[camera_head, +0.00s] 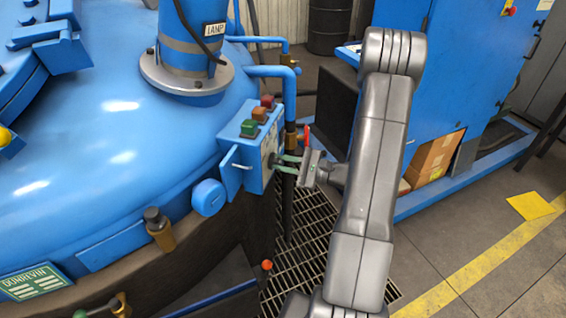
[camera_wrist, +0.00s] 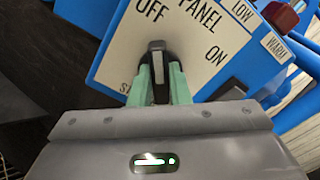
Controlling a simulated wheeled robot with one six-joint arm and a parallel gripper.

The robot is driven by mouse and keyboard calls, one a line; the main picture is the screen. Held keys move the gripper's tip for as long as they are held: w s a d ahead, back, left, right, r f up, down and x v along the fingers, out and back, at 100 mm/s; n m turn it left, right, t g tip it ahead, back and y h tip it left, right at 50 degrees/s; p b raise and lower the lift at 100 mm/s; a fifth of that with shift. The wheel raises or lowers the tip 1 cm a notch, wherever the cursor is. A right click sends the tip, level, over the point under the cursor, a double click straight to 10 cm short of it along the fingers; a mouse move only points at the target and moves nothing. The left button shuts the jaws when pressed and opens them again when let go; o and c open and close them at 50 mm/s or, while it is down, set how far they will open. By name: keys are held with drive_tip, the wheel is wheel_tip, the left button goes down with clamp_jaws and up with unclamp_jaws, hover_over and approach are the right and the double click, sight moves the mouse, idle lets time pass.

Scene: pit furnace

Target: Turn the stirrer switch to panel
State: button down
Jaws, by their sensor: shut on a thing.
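The stirrer switch (camera_wrist: 156,62) is a dark knob with a pale grey bar, on a white label plate (camera_wrist: 118,42) on the side of a blue control box (camera_head: 235,150). The plate reads OFF, PANEL and ON; another label is partly hidden. In the wrist view the bar stands nearly upright, its top end below OFF and left of PANEL; I cannot tell its exact setting. My gripper (camera_wrist: 158,78) has its green fingers shut on the knob, one on each side. In the head view my gripper (camera_head: 287,163) reaches the box face from the right; the knob is hidden there.
A red-tipped lever (camera_head: 306,135) stands close to my gripper. The large blue furnace lid (camera_head: 110,130) is at left, a blue cabinet (camera_head: 463,70) behind at right. Floor grating (camera_head: 310,240) lies below.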

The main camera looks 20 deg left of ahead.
drive_tip(key=m+p, duration=0.1)
drive_tip(key=m, duration=0.3)
drive_tip(key=shift+m+p, duration=0.35)
drive_tip(key=shift+m, duration=0.05)
drive_tip(key=shift+m+p, duration=0.45)
drive_tip(key=shift+m, duration=0.75)
drive_tip(key=shift+w+m, duration=0.1)
drive_tip(key=shift+m, duration=0.2)
drive_tip(key=c, duration=1.4)
unclamp_jaws()
drive_tip(key=shift+o, duration=0.2)
drive_tip(key=w+d+b, duration=0.1)
drive_tip(key=d, duration=1.2)
drive_tip(key=shift+w+d+b, duration=0.15)
drive_tip(key=shift+d+b, duration=0.25)
drive_tip(key=shift+a, duration=0.1)
